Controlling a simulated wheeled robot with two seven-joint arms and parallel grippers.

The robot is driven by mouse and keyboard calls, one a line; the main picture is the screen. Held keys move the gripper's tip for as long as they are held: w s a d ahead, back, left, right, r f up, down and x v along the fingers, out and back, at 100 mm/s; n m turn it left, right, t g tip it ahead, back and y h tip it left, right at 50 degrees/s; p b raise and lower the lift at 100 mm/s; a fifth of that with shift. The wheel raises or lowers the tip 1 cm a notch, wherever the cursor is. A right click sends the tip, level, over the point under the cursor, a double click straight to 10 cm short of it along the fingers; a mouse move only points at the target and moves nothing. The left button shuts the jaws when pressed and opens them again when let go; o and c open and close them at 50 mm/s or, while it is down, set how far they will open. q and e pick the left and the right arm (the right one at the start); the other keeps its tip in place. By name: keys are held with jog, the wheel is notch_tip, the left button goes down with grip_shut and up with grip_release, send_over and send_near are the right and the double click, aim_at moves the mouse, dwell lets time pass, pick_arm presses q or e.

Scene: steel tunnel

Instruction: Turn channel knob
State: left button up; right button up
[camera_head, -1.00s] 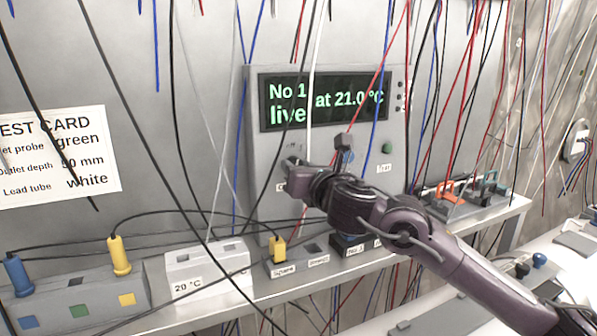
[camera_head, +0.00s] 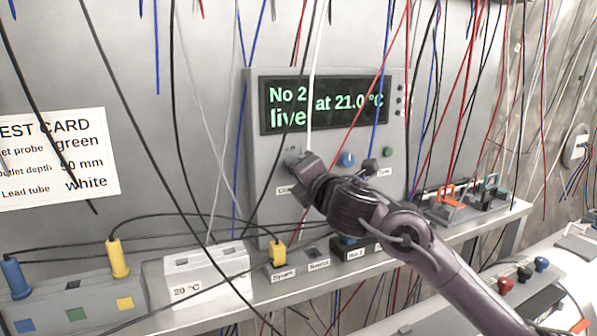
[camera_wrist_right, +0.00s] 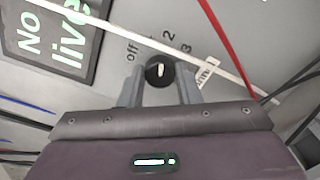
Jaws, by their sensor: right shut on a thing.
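The channel knob (camera_wrist_right: 154,76) is a round black dial with a white pointer mark, in the right wrist view. Labels "off", "2" and "3" curve around it, and the pointer lies roughly toward "2". My right gripper (camera_wrist_right: 161,84) has one finger on each side of the knob and is shut on it. In the head view my right gripper (camera_head: 300,162) reaches the lower left of the grey instrument panel (camera_head: 262,196) and hides the knob. My left gripper is not in view.
A blue knob (camera_head: 347,159) and a green button (camera_head: 387,152) sit right of the gripper. A white wire (camera_head: 313,80) crosses the panel, and several others hang around. The shelf below holds a white 20 °C block (camera_head: 215,284) and a yellow plug (camera_head: 278,251).

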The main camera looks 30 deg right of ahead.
jog(key=shift+m, duration=0.7)
jog(key=o, duration=1)
jog(key=shift+d, duration=0.1)
jog(key=shift+c, duration=0.2)
jog(key=shift+s, duration=0.1)
jog(key=s+b, duration=0.1)
jog(key=s, duration=0.6)
jog(key=shift+s+a, duration=0.25)
jog(key=shift+s, duration=0.1)
